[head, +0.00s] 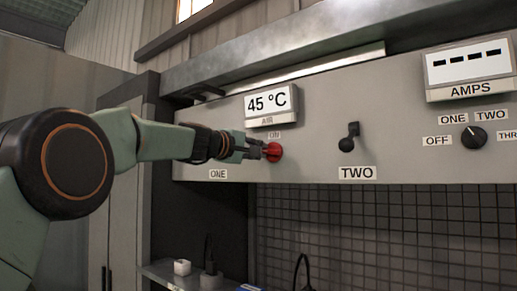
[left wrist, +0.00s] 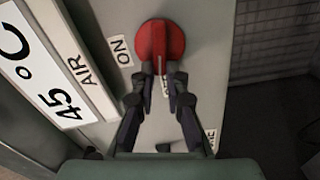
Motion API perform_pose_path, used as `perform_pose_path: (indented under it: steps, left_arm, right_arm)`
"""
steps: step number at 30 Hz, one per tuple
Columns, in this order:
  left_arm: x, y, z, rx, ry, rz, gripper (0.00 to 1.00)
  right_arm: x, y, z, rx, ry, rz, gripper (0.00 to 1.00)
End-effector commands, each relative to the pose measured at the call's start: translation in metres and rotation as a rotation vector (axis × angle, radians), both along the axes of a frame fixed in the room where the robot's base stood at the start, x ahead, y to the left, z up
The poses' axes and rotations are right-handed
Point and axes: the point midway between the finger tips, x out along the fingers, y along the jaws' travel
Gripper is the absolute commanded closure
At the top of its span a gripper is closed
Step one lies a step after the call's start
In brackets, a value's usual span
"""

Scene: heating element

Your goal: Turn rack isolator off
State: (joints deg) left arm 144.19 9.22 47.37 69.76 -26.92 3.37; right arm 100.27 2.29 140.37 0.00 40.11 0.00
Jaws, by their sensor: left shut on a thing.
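The rack isolator is a red rotary knob (head: 274,152) on the grey panel, under the "45 °C AIR" display and just below an "ON" label. In the left wrist view the red knob (left wrist: 160,46) shows at the top, with its raised grip bar lined up with my fingers and the "ON" label beside it. My left gripper (head: 264,151) reaches it from the left. Its fingers (left wrist: 161,78) are closed on the near end of the knob's grip bar. The fingers hide part of a label below the knob. My right gripper is in neither view.
The panel (head: 315,160) also carries a black lever switch (head: 348,138) above the "TWO" label, a black selector knob (head: 473,137) and an "AMPS" display (head: 468,66). A shelf with small items (head: 182,267) is below. A dark grid wall lies under the panel.

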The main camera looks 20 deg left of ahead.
Motion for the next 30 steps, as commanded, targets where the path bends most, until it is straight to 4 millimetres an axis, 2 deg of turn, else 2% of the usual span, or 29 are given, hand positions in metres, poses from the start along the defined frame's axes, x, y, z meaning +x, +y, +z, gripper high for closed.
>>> perform_pose_path:
  steps: [12, 29, 30]
  left_arm:
    - [0.0005, -0.0001, -0.0068, -0.169, 0.066, -0.001, 1.00]
    - [0.0006, -0.0002, -0.0076, -0.193, 0.075, -0.001, 1.00]
    - [0.0006, -0.0002, -0.0076, -0.193, 0.075, -0.001, 0.84]
  right_arm:
    - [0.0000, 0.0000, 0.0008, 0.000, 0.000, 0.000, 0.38]
    - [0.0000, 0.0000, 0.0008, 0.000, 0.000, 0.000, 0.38]
    - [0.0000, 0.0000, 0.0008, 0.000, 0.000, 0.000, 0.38]
